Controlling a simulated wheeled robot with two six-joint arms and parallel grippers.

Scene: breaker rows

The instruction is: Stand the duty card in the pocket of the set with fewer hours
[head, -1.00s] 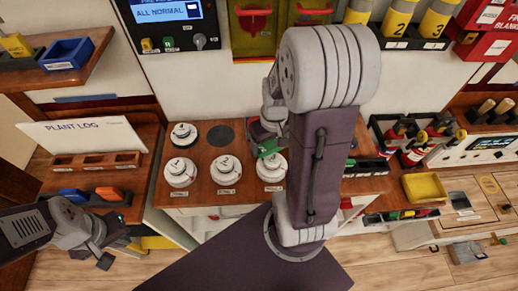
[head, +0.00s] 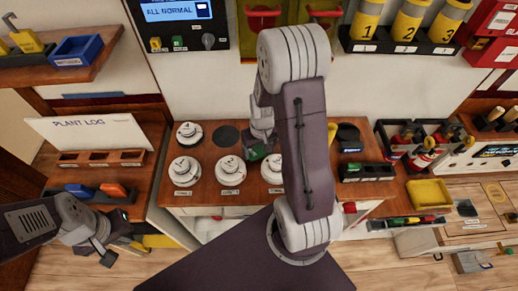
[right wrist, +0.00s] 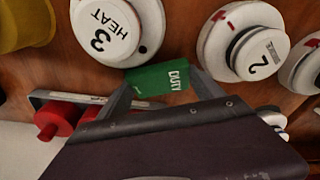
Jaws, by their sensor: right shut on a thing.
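The green duty card (right wrist: 158,78), with the word DUTY on it, is between the fingers of my right gripper (right wrist: 160,88) in the right wrist view. The gripper is shut on it. In the head view the right gripper (head: 260,145) is above the wooden counter with white dials, partly hidden by my arm. My left gripper (head: 100,250) is at the lower left, empty and apparently open. A PLANT LOG board (head: 90,130) stands at the left, with several brown slots (head: 103,157) before it. No hour figures can be read.
White dials (head: 185,170) stand on the counter (head: 205,202); dials 3 (right wrist: 105,35) and 2 (right wrist: 258,55) are near the card in the wrist view. A yellow tray (head: 430,192) and red-and-black tools (head: 425,145) are at the right. Yellow canisters (head: 408,20) stand behind.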

